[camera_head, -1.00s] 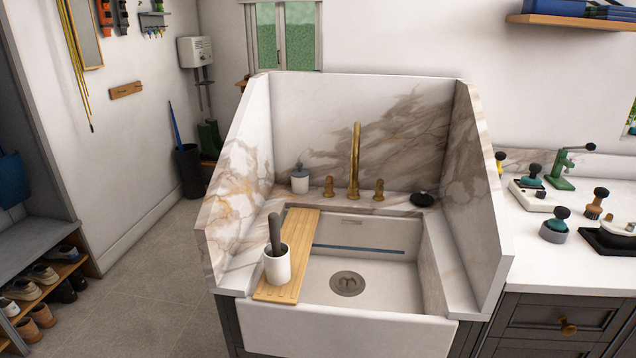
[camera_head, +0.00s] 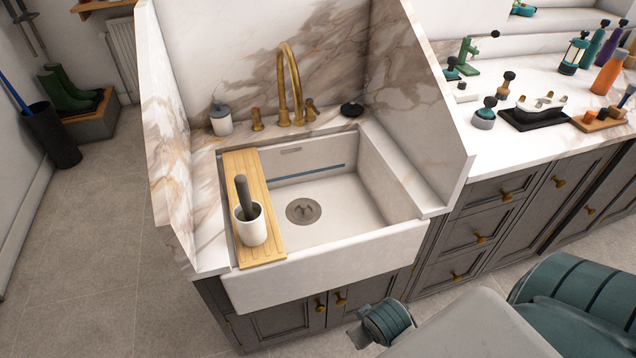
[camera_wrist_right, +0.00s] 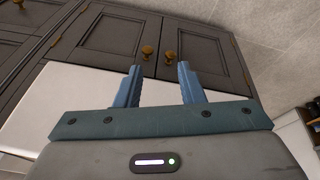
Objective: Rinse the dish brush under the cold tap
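A dark-handled tool, apparently the dish brush (camera_head: 244,195), stands handle up in a white cup (camera_head: 252,228). The cup hides its head. The cup stands on a wooden board (camera_head: 242,167) across the left side of the white sink (camera_head: 345,205). A brass tap spout (camera_head: 291,85) rises behind the sink between a left handle (camera_head: 257,120) and a right handle (camera_head: 311,110). No running water shows. In the right wrist view my right gripper (camera_wrist_right: 160,70) is open and empty, facing the dark cabinet doors (camera_wrist_right: 120,40). My left gripper is out of view.
Marble side walls (camera_head: 425,105) flank the sink; its front is open. A soap bottle (camera_head: 221,120) and a black round item (camera_head: 352,109) stand behind it. The counter (camera_head: 500,135) at right holds several tools and bottles.

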